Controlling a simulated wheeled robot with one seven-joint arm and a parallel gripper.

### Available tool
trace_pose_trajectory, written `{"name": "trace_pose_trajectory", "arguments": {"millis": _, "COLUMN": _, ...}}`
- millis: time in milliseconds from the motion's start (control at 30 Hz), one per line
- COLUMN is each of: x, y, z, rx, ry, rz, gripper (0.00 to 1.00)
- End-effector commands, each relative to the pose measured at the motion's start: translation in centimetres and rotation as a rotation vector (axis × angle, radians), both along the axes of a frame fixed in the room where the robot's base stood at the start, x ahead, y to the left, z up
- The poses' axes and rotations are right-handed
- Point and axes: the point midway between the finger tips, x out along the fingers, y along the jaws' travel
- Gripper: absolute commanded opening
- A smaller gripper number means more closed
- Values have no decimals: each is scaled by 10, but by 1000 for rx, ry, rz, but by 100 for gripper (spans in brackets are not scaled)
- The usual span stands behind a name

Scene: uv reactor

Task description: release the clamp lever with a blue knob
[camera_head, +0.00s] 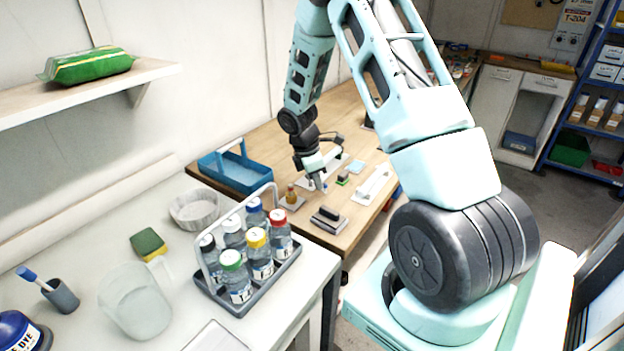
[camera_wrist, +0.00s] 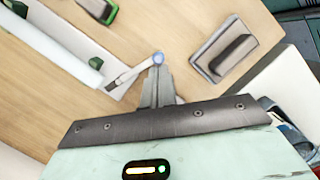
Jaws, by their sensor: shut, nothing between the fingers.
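In the wrist view the blue knob (camera_wrist: 158,58) sits at the end of a short pale metal lever (camera_wrist: 132,74). The lever runs from the knob down and left to a white plate beside a white tube (camera_wrist: 62,46). My gripper (camera_wrist: 157,68) is shut and empty, its fingertips right at the knob. I cannot tell whether they touch it or are just above it. In the head view my gripper (camera_head: 319,186) is low over the wooden bench, by the long white fixture (camera_head: 318,170). The knob and lever are too small to make out clearly there.
A dark block on a grey plate (camera_wrist: 222,58) is to the right of the knob; it also shows in the head view (camera_head: 329,219). A bottle carrier (camera_head: 248,262) and blue tray (camera_head: 236,171) stand farther left.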

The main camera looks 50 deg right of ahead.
Motion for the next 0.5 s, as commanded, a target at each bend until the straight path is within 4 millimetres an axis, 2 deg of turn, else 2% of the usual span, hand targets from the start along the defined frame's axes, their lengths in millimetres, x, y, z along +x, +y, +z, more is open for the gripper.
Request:
{"name": "trace_pose_trajectory", "arguments": {"millis": 300, "x": -7, "y": -13, "z": 1, "rx": 1, "ry": 1, "rz": 218, "gripper": 0}}
{"name": "trace_pose_trajectory", "arguments": {"millis": 500, "x": -6, "y": -13, "z": 0, "rx": 0, "ry": 0, "rz": 212, "gripper": 0}}
